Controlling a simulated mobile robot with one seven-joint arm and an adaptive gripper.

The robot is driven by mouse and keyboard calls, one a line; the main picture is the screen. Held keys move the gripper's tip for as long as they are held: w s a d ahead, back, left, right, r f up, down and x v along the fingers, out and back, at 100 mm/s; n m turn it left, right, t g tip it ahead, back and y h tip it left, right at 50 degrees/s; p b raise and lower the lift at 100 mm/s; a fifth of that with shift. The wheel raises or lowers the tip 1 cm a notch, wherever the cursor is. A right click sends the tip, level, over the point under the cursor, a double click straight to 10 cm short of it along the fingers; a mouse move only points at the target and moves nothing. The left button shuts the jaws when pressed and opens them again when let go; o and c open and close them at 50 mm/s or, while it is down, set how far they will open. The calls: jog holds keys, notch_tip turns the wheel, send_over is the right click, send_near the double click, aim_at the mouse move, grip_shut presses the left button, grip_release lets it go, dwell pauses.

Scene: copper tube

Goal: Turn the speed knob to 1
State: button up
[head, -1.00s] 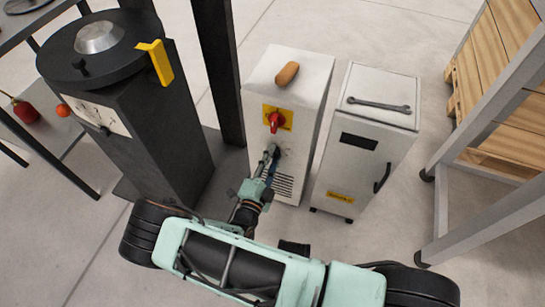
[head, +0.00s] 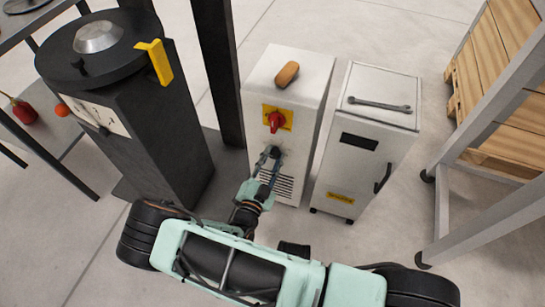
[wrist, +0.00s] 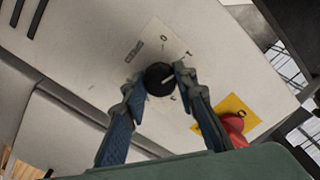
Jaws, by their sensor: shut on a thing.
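The speed knob (wrist: 156,76) is a small round black knob with a pale pointer line on a white cabinet (head: 302,68). In the wrist view my gripper (wrist: 160,81) has one finger on each side of it, shut on it. The pointer line slants up to the right, towards the right finger. Small printed marks surround the knob on a pale label (wrist: 157,39); one looks like a 0, and others are too small or partly covered to read surely. In the head view my gripper (head: 269,156) is at the cabinet front, below the red switch, and largely covers the knob.
A red rotary switch (head: 276,121) on a yellow plate sits just above the knob; it also shows close to the right finger in the wrist view (wrist: 234,124). A second white cabinet (head: 366,135) stands to the right. A dark machine (head: 150,140) stands left.

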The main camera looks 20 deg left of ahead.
jog(key=shift+d, duration=0.1)
jog(key=o, duration=1.2)
jog(key=shift+c, duration=0.2)
jog(key=s, duration=0.7)
jog(key=shift+s+a, duration=0.25)
jog(key=shift+a, duration=0.1)
